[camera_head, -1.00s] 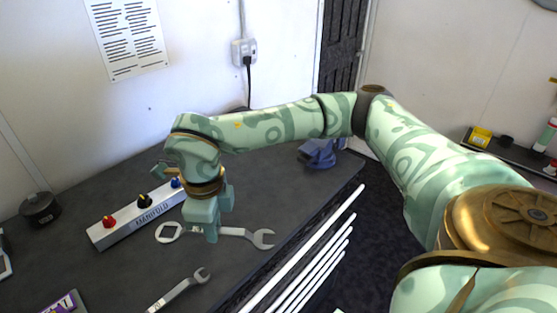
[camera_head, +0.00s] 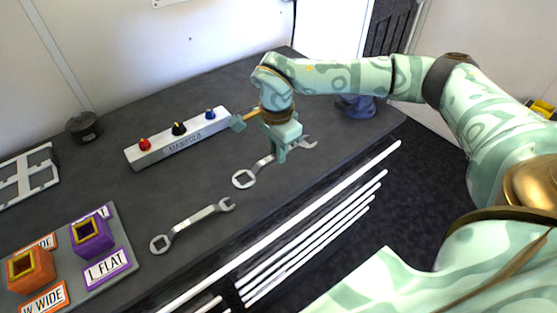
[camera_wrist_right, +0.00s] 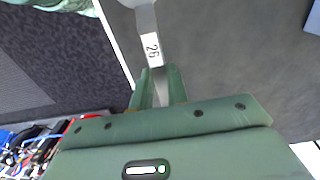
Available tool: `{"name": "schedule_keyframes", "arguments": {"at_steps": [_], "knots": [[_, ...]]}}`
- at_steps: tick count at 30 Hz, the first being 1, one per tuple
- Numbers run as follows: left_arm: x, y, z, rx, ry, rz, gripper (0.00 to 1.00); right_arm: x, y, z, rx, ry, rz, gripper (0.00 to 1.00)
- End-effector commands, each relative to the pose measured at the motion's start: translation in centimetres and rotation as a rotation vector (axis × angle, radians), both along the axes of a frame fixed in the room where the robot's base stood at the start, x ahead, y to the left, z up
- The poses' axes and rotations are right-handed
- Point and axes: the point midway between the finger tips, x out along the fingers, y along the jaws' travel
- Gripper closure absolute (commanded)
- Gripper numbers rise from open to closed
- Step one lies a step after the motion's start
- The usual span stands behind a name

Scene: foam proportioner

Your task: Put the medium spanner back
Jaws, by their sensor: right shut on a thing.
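My right gripper (camera_head: 281,159) is shut on the handle of a steel spanner (camera_head: 263,166) at the right of the dark bench. The ring end and the open jaw show on either side of the fingers. In the right wrist view the fingers (camera_wrist_right: 157,88) close around this spanner's handle (camera_wrist_right: 150,50), which bears a white label that seems to read 26. It looks at or close to the bench top; I cannot tell whether it is lifted. A second spanner (camera_head: 190,226) lies nearer, to the left. I cannot tell the medium one by size. My left gripper is out of view.
A manifold block (camera_head: 180,138) with red, black and blue knobs stands behind the spanners. At the left are a white frame (camera_head: 24,180), a dark round pot (camera_head: 84,127), and a labelled board with an orange socket (camera_head: 30,270) and a purple socket (camera_head: 92,236). White tubes (camera_head: 315,235) run along the front edge.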

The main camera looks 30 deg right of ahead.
Motion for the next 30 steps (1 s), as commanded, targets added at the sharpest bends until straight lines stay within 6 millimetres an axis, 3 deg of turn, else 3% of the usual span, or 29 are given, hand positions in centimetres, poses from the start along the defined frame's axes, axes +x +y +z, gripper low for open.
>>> {"name": "schedule_keyframes", "arguments": {"at_steps": [8,14,25,26,27,28,30], "knots": [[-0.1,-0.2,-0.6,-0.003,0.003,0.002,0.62,1.3,-1.2,-2.1,0.001,0.000,-0.002,1.00],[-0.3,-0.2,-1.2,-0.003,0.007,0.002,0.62,1.4,-1.4,-5.3,0.001,0.003,0.000,1.00],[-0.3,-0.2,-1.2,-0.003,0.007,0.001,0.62,1.4,-1.4,-5.7,0.001,-0.001,-0.001,1.00],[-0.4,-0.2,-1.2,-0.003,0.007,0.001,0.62,1.4,-1.4,-5.7,0.000,0.000,-0.001,0.79],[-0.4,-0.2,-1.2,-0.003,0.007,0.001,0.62,1.4,-1.4,-5.7,0.000,0.000,-0.001,0.67],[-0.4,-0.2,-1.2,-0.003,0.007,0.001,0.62,1.4,-1.4,-5.7,0.000,0.000,-0.001,0.62],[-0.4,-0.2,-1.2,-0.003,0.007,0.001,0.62,1.4,-1.4,-5.7,0.000,0.000,-0.001,0.62]]}}
